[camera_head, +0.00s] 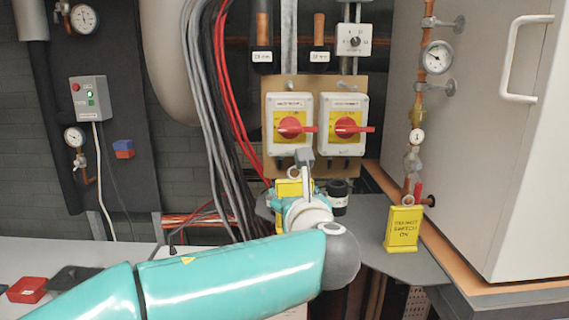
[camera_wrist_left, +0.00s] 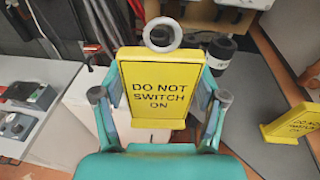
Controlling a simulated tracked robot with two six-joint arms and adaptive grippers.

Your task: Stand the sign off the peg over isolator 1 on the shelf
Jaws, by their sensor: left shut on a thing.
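My left gripper (camera_head: 292,192) is shut on a yellow sign (camera_wrist_left: 158,88) reading "DO NOT SWITCH ON", with a ring on top. The sign is upright between the fingers in the left wrist view; in the head view my wrist hides most of it. It is near the left end of the grey shelf (camera_head: 372,222); whether it touches the shelf I cannot tell. Two isolators with red handles, left (camera_head: 290,125) and right (camera_head: 344,125), are on the board above; their labels are unreadable. My right gripper is not in view.
A second yellow sign (camera_head: 403,229) stands on the shelf's right part. A dark cylinder with a white band (camera_head: 338,197) stands behind the held sign, to its right. Cables (camera_head: 215,100) hang at left. A big white cabinet (camera_head: 480,130) bounds the right side.

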